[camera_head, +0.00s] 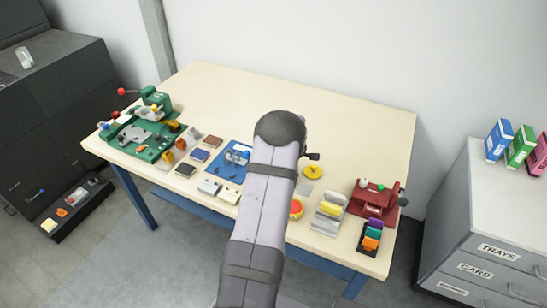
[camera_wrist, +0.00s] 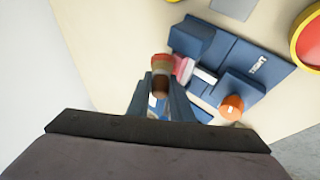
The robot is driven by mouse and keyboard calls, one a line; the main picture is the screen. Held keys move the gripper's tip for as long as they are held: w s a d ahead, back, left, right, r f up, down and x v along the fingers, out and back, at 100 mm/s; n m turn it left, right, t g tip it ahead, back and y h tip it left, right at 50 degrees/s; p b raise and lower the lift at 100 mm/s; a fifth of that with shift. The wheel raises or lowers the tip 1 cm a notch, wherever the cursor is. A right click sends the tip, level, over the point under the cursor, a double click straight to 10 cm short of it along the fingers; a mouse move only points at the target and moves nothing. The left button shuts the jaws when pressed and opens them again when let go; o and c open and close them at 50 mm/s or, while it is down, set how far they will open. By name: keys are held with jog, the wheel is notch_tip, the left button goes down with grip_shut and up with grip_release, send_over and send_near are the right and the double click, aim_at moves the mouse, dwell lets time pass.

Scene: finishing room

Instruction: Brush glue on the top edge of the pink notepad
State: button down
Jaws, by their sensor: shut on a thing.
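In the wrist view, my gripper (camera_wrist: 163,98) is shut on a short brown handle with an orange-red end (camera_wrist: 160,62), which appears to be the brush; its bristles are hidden. The pink notepad (camera_wrist: 183,66) shows as a small pink patch in a blue padding jig (camera_wrist: 236,60), just right of the held handle. I cannot tell whether the brush touches the notepad. My gripper's fingers are hidden in the head view, and I cannot make out the pad there.
The jig carries an orange knob (camera_wrist: 232,106). A green machine (camera_head: 140,130) stands left, a red device (camera_head: 374,200) right. The table's back (camera_head: 340,120) is clear.

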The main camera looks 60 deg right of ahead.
jog(key=shift+s, duration=0.5)
jog(key=shift+s+f+b, duration=0.1)
jog(key=shift+f+b, duration=0.1)
jog(key=shift+b, duration=0.35)
jog(key=w+p, duration=0.2)
jog(key=w, duration=0.1)
jog(key=shift+w+r, duration=0.1)
jog(key=shift+r, duration=0.2)
jog(key=w+p, duration=0.3)
jog(key=w, duration=0.2)
jog(key=shift+p, duration=0.3)
notch_tip(320, 180, up, 2)
jog(key=shift+w+r+p, duration=0.15)
jog(key=shift+r+p, duration=0.05)
jog(key=shift+p, duration=0.6)
jog(key=shift+r+p, duration=0.5)
jog(key=shift+p, duration=0.2)
jog(key=shift+r+p, duration=1.15)
jog(key=shift+r, duration=1.05)
